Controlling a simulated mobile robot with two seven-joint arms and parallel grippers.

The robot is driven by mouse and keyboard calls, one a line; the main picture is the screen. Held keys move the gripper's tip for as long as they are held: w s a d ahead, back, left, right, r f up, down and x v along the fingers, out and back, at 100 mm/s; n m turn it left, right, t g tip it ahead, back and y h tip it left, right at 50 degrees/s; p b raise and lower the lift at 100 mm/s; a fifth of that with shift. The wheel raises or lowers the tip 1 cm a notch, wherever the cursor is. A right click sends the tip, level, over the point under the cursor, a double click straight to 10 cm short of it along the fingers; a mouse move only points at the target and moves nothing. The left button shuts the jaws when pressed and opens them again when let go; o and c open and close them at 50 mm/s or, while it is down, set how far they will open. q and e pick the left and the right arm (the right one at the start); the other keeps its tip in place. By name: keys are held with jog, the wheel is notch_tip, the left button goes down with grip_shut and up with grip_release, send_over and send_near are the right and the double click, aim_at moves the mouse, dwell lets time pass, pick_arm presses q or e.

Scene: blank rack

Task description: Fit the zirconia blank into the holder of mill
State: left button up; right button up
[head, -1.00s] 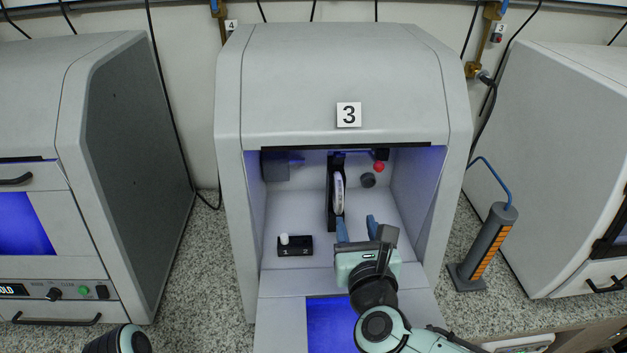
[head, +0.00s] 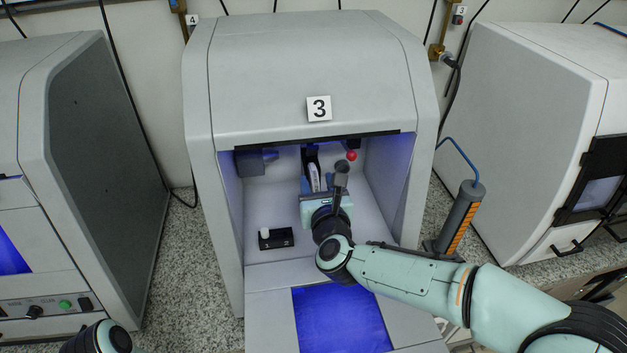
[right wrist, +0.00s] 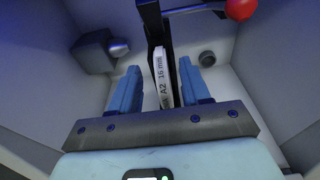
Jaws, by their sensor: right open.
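The zirconia blank (head: 315,178) is a white disc seen edge-on, upright in the black holder (head: 309,157) inside the open chamber of mill 3 (head: 300,60). In the right wrist view the blank (right wrist: 161,78) shows the label "A2 16 mm" on its edge, against the dark holder (right wrist: 151,22). My right gripper (right wrist: 160,70) is open. Its blue fingers stand on either side of the blank, with gaps visible on both sides. In the head view the right gripper (head: 318,188) partly hides the blank's lower part. How fully the blank is seated cannot be told. My left gripper is not in view.
A red knob (head: 351,156) and a grey spindle (head: 255,161) are at the chamber back. Chamber walls closely flank my arm. A grey-orange cylinder (head: 461,215) stands right of the mill.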

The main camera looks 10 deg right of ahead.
aim_at(315, 175)
jog(key=w, duration=0.3)
jog(key=shift+w+f+p, duration=0.15)
jog(key=shift+f+p, duration=0.15)
jog(key=shift+p, duration=0.1)
jog(key=shift+c, duration=1.2)
grip_shut()
jog(key=shift+r, duration=0.1)
jog(key=shift+r, duration=0.1)
